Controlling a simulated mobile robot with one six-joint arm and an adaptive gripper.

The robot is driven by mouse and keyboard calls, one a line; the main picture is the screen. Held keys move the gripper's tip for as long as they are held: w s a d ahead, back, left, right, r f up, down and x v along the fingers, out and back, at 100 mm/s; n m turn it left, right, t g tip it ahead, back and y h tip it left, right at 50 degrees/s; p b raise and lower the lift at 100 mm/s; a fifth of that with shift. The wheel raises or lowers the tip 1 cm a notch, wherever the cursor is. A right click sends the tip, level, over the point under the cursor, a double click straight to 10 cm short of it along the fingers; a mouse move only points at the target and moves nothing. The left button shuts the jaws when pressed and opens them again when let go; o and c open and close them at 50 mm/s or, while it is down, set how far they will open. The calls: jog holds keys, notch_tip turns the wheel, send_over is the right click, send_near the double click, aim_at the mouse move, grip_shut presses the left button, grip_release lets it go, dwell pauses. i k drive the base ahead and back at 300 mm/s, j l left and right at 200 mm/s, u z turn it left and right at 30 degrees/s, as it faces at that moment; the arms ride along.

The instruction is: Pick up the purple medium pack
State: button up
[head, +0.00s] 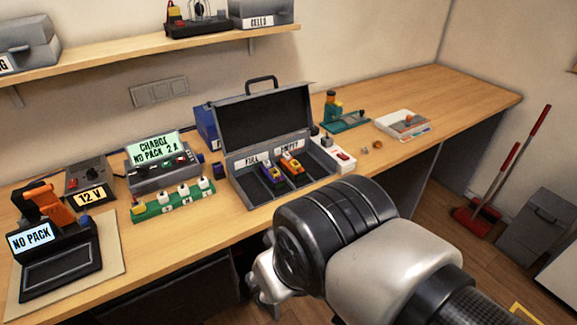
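A small purple pack with yellow on it (270,172) lies in the open grey case (247,187) on the bench, on the side labelled FULL. An orange pack with white on it (291,163) lies to its right, near the EMPTY label. I cannot tell the packs' size grades at this distance. A small dark purple block (217,170) stands on the bench just left of the case; I cannot tell what it is. My arm reaches across the foreground in front of the case. My gripper's fingers do not show.
The case's raised lid (265,118) stands behind the packs. A charger (160,172) and a green strip with white knobs (172,202) are to the left. A tester reading NO PACK (55,255) is at far left. The bench's right end (460,95) is clear.

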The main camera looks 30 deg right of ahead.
aim_at(275, 179)
jog(key=i+l+z, duration=0.25)
jog(key=i+l, duration=0.25)
jog(key=i+l+z, duration=0.3)
jog(key=i, duration=0.25)
jog(key=l, duration=0.1)
